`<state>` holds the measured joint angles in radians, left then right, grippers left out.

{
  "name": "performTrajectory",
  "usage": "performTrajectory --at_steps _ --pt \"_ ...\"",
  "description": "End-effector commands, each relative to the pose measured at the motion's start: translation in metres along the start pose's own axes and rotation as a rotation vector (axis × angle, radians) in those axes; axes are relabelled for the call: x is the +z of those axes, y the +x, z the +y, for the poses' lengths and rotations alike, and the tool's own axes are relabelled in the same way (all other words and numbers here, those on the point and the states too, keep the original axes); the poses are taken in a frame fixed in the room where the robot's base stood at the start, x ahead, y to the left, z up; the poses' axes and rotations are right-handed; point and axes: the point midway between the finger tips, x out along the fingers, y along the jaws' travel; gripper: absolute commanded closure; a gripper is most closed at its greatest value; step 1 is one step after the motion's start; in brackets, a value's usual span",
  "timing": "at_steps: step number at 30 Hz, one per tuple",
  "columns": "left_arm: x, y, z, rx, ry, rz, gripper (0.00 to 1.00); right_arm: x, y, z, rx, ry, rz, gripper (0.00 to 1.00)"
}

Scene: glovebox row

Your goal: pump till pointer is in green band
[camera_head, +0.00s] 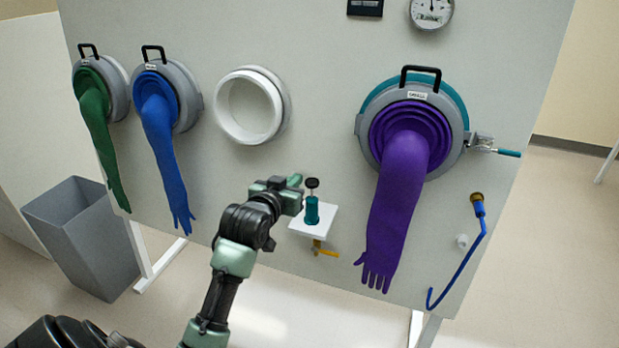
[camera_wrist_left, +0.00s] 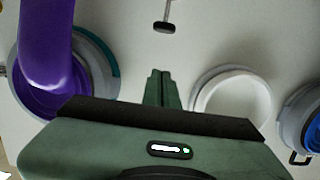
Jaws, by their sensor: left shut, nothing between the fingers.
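The hand pump is a teal cylinder (camera_head: 312,211) with a black knob (camera_head: 312,183) on top, upright on a small white shelf (camera_head: 325,222) fixed to the panel. The knob on its thin rod also shows in the left wrist view (camera_wrist_left: 164,27). The round gauge (camera_head: 432,12) is at the top edge of the head view; its pointer and green band are too small to read surely. My left gripper (camera_head: 296,181) is shut and empty, just left of the knob. In the left wrist view its fingertips (camera_wrist_left: 159,76) appear apart from the knob. My right gripper is out of view.
A purple glove (camera_head: 400,190) hangs from its port right of the pump. An empty white port ring (camera_head: 284,105) is at upper left of the pump. Blue (camera_head: 162,140) and green (camera_head: 97,120) gloves hang farther left. A blue hose (camera_head: 464,260) hangs at right. A grey bin (camera_head: 85,240) stands at left.

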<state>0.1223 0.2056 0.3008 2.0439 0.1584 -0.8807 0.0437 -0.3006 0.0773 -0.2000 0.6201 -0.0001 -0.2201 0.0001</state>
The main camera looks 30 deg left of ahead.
Motion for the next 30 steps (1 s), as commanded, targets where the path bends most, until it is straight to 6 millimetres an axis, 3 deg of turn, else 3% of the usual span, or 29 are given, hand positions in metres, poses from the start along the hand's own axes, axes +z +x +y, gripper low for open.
performTrajectory --at_steps 17,30 --pt "-0.004 0.003 0.000 0.007 0.004 0.000 1.00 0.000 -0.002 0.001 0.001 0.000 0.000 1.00" --pt "-0.006 0.079 0.001 0.006 0.003 -0.001 1.00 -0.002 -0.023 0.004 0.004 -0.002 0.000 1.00"
